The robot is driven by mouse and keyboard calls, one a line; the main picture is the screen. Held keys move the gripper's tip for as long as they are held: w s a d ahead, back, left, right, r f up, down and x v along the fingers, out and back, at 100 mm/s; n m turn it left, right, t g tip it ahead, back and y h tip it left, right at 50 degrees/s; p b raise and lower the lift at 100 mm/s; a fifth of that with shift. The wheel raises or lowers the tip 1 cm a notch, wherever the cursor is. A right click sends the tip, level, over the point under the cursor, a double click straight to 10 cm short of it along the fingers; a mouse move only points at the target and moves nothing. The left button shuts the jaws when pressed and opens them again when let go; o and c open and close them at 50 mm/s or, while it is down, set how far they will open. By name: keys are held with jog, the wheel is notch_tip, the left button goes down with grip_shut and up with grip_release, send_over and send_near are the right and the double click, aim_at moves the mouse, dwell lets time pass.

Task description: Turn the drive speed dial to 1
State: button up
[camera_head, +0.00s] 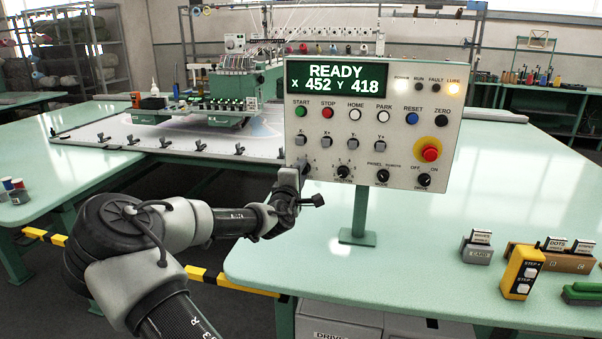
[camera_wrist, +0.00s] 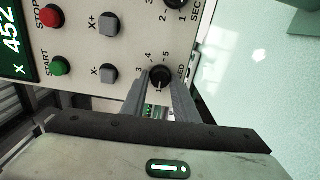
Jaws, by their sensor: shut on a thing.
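The control panel (camera_head: 400,130) stands upright on a post, its screen reading READY, X 452, Y 418. The drive speed dial (camera_wrist: 161,75) is a small black knob low on the panel, with numbers around it and a label ending in "ED". In the wrist view, my gripper (camera_wrist: 160,84) has one finger on each side of this knob and is shut on it. A small white mark shows at the knob's lower edge; I cannot tell clearly which number its pointer meets. In the head view my gripper (camera_head: 293,178) is at the panel's lower left corner and mostly hides the dial.
The section dial (camera_head: 343,172) is just right of the gripper. Grey buttons (camera_head: 326,141) are above, and a red emergency stop (camera_head: 430,153) is at the panel's right. The green table (camera_head: 400,270) is below, holding a yellow pendant (camera_head: 522,272). The tufting machine (camera_head: 225,95) stands behind.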

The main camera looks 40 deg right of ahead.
jog(key=shift+n, duration=0.7)
jog(key=o, duration=1)
jog(key=shift+o, duration=0.2)
jog(key=shift+s, duration=0.1)
jog(key=p+v, duration=0.1)
jog(key=v, duration=1.6)
